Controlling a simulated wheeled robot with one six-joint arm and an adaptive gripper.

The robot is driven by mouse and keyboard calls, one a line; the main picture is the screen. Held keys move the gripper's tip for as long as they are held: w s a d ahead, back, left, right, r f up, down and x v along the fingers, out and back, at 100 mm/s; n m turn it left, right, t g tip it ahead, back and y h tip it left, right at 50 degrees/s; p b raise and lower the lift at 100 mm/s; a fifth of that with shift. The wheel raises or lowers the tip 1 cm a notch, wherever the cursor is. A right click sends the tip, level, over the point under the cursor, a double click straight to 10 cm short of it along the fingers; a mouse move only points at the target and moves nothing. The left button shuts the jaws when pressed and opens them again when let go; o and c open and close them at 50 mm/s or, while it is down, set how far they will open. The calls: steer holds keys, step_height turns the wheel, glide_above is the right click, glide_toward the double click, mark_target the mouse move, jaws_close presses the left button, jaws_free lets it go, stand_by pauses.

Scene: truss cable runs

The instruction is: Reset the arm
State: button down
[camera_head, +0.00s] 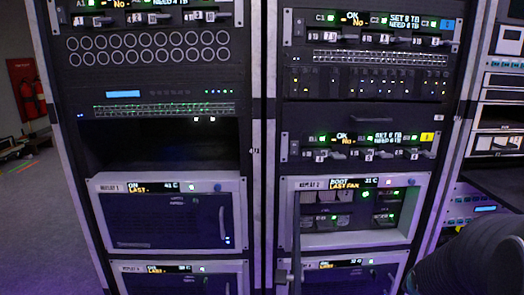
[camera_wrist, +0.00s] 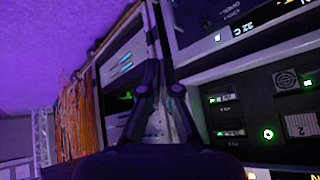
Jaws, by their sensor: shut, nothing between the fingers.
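My gripper (camera_wrist: 153,25) shows in the wrist view as two dark fingers rising from the bottom middle and meeting near the top. It is shut with nothing between the fingers. The wrist view is tilted, and a rack panel with green lights (camera_wrist: 268,134) is to the right of the fingers. In the head view a dark rounded part of my arm (camera_head: 475,262) fills the lower right corner. My gripper is not clearly seen there.
Two racks stand ahead. The right one has an open bay labelled REPLAY 2 (camera_head: 400,238) with a door standing out at its left. A closed REPLAY 1 unit (camera_head: 170,228) is at left. Orange cables (camera_wrist: 75,115) hang left in the wrist view.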

steer(key=s+a+r+n+y+p, duration=0.1)
steer(key=s+a+r+n, duration=0.3)
steer(key=s+a+r, duration=0.4)
steer(key=s+a+r+n+g+y+p, duration=0.1)
steer(key=s+a+r+n+y+p, duration=0.1)
steer(key=s+a+r+n, duration=0.2)
steer(key=s+a+r, duration=0.2)
steer(key=s+a, duration=0.1)
steer(key=a, duration=0.2)
steer(key=s+a+r, duration=0.1)
steer(key=s+a, duration=0.2)
steer(key=a, duration=0.2)
steer(key=shift+a+r+n+y, duration=0.4)
steer(key=shift+d, duration=0.2)
